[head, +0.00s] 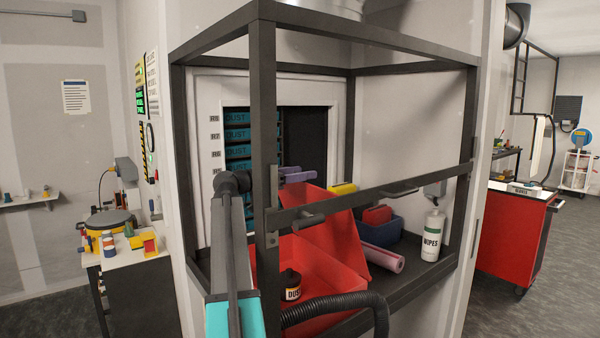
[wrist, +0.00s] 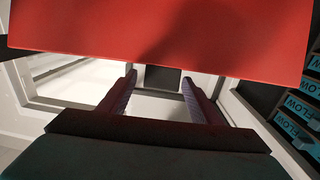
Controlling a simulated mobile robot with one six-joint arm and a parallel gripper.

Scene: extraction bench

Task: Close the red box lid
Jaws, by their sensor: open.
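The red box (head: 315,265) stands on the bench inside the dark frame, and its inside shows. Its red lid (head: 332,222) is raised, tilted up at the back of the box. A dark jar labelled "DUST" (head: 290,284) is in the box. My gripper (head: 300,174) is at the lid's top edge, its purple fingers partly hidden in the head view. In the wrist view my gripper (wrist: 160,78) is open and empty, with the red lid (wrist: 160,35) across the view just beyond the fingertips. I cannot tell whether they touch it.
Dark frame bars (head: 375,199) cross in front of the box. A black hose (head: 345,302) bends past its front. To the right are a pink roll (head: 382,257), a blue bin (head: 382,231) and a wipes bottle (head: 433,236). Teal "DUST" boxes (head: 237,135) fill a shelf behind.

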